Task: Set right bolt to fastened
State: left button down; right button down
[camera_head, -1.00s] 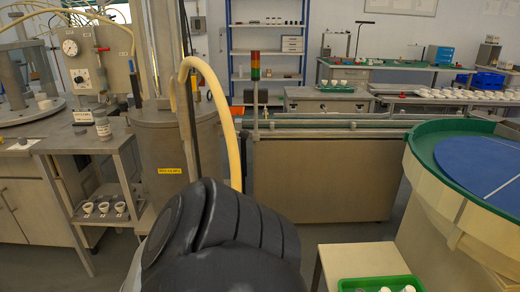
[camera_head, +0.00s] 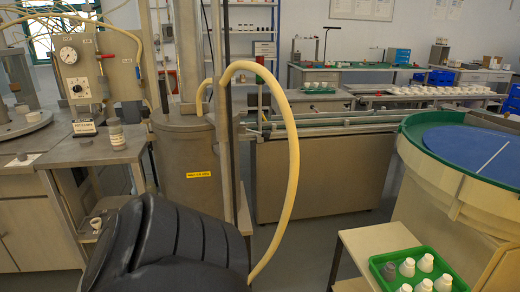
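I cannot make out the right bolt in this view. A grey machine panel (camera_head: 85,68) with a round gauge stands at the left. A round grey metal drum (camera_head: 187,160) with a yellow label stands right of it, and small fasteners on either are too small to tell. A large black rounded part, which looks like one of my own arm links, fills the bottom left and hides what lies behind it. Neither of my gripper's fingertips shows.
A thick yellow hose (camera_head: 292,150) loops down in front of the drum, beside a dark upright post. A conveyor (camera_head: 320,128) runs behind. Some floor shows between.

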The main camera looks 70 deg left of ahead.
aim_at(258, 133)
jog(key=u, duration=1.65)
jog(key=i, duration=0.5)
jog(key=z, duration=0.05)
